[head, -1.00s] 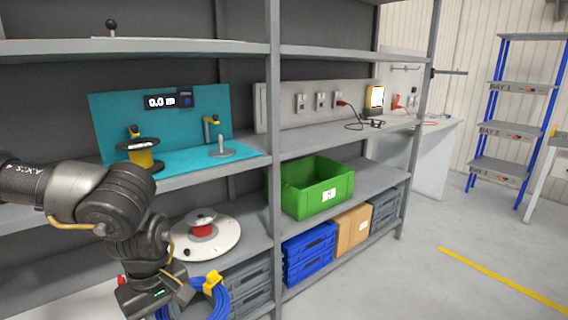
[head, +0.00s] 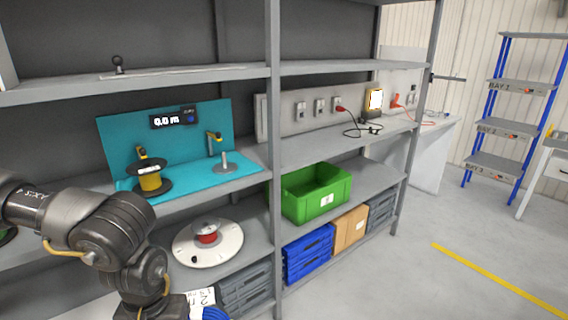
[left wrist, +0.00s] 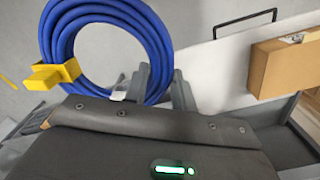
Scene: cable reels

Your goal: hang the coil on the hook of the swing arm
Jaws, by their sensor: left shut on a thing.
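A blue cable coil (left wrist: 75,35) with a yellow clip (left wrist: 52,72) fills the upper left of the left wrist view. My left gripper (left wrist: 162,85) is shut on the coil at its right side. In the head view only a small blue part of the coil (head: 214,314) shows at the bottom edge, and the left gripper is out of that frame. A thin dark bar (head: 449,77) juts right from the far shelf post and may be the swing arm. Its hook is too small to tell. My right gripper is not in view.
The grey shelving (head: 274,120) stands close ahead, with a teal cable-measuring station (head: 215,120), a white turntable (head: 228,243), a green crate (head: 340,187) and a cardboard box (head: 350,228). The blue ladder-like rack (head: 480,125) stands far right.

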